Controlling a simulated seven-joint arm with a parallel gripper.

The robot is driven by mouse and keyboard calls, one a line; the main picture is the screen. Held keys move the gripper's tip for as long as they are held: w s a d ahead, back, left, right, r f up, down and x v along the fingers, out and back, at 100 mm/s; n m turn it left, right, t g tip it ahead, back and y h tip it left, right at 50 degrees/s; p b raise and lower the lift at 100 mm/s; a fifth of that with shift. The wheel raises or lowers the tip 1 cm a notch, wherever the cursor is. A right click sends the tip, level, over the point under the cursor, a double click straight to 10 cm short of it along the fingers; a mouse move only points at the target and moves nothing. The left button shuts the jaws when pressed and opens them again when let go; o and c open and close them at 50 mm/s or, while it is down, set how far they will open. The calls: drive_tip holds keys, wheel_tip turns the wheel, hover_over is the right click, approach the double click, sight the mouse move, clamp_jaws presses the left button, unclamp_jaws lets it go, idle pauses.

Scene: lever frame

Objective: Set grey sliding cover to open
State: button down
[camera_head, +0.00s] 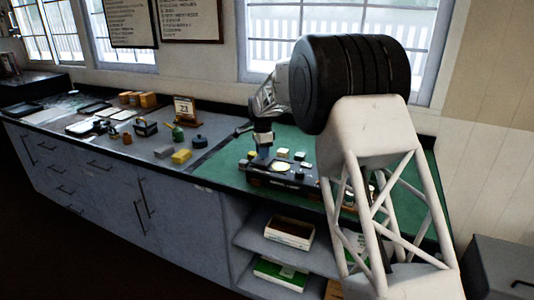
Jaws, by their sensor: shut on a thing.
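The lever frame (282,178) is a low dark box on the green mat, with pale, yellowish and green pieces on and behind its top. My gripper (264,152) points down at the left part of the box, with its fingertips at the top. It appears shut on the grey sliding cover, which is too small and too covered by the fingers to make out clearly. How far the cover is slid cannot be told. My arm hides the right end of the box.
The green mat (229,172) has bare room left of the box. Further left on the counter stand a yellow block (181,156), a dark round pot (199,142), a green bottle (177,133) and a calendar (185,109). Open shelves below hold boxes (290,232).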

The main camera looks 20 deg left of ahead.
drive_tip(key=shift+a+r, duration=0.1)
drive_tip(key=shift+a, duration=0.1)
drive_tip(key=c, duration=0.9)
unclamp_jaws()
drive_tip(key=shift+r, duration=3.85)
drive_tip(key=shift+d, duration=0.1)
